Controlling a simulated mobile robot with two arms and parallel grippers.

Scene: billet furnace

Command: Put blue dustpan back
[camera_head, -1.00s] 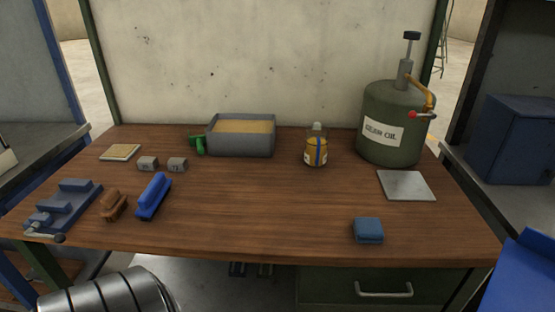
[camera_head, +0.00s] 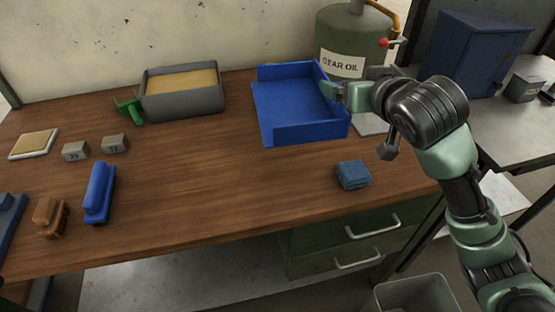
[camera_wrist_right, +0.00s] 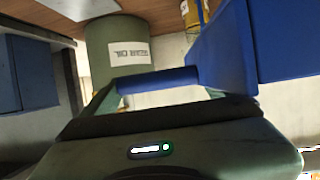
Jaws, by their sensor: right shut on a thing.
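The blue dustpan (camera_head: 292,133) is over the back right of the wooden workbench, its open tray facing up. My right gripper (camera_head: 340,92) is at its right side and shut on its handle. In the right wrist view the blue handle (camera_wrist_right: 157,81) lies across between the fingers (camera_wrist_right: 155,88), and the dustpan's body (camera_wrist_right: 228,48) extends to the right. I cannot tell whether the dustpan touches the bench. My left gripper is out of view.
A green gear oil drum (camera_head: 352,42) stands just behind the dustpan. A grey box (camera_head: 183,106), a blue brush (camera_head: 98,192), a brown brush (camera_head: 50,217) and a blue cloth (camera_head: 353,174) lie on the bench (camera_head: 190,200). The bench's middle front is clear.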

